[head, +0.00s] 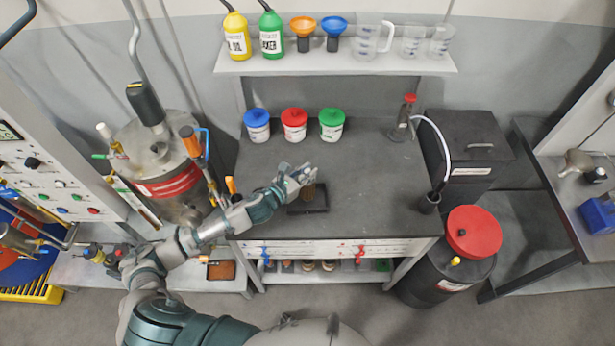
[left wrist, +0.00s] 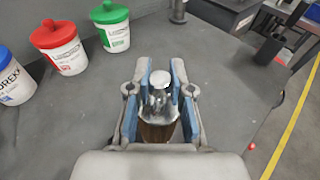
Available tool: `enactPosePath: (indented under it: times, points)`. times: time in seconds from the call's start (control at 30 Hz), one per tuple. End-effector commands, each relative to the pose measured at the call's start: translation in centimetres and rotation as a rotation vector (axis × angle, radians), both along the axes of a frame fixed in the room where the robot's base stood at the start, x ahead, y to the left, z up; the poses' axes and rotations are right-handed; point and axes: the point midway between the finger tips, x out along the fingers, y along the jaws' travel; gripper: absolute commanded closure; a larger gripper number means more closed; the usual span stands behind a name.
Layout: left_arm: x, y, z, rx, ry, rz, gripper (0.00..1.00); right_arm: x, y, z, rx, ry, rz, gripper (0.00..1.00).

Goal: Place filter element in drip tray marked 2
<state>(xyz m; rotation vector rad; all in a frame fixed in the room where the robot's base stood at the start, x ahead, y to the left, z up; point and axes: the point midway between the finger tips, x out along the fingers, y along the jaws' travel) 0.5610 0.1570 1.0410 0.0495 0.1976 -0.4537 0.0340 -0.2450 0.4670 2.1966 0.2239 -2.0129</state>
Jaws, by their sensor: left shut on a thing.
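My left gripper (head: 300,180) is over the front middle of the grey bench. In the left wrist view its blue-padded fingers (left wrist: 160,88) are shut on the filter element (left wrist: 158,108), which has a shiny metal top and a brown body. In the head view the filter element (head: 309,192) shows as a small brown piece just below the fingers. A small dark tray (head: 318,208) lies right under it on the bench. I cannot read any number on the tray, nor tell whether the element touches it. My right gripper is not in view.
Blue-, red- and green-lidded tubs (head: 294,124) stand at the back left of the bench (head: 375,190). A red-capped cylinder (head: 403,118) with a hose stands at the back right, and a black cup (head: 430,203) at the right edge. A metal vessel (head: 165,170) stands left.

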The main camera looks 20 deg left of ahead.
Motion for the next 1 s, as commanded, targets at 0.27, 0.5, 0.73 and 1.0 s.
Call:
enactPosePath:
  times: [0.27,0.5,0.73,1.0]
  points:
    - [0.0,-0.1,-3.4,-0.003,0.005,0.001,1.0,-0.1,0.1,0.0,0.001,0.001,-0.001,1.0]
    - [0.0,-0.1,-3.6,0.0,0.003,-0.001,0.72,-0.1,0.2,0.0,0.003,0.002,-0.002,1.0]
    - [0.0,-0.1,-3.6,0.0,0.002,-0.001,0.54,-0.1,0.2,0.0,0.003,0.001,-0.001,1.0]
    - [-1.0,0.6,-3.5,0.003,0.003,0.0,0.54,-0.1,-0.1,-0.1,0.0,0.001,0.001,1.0]
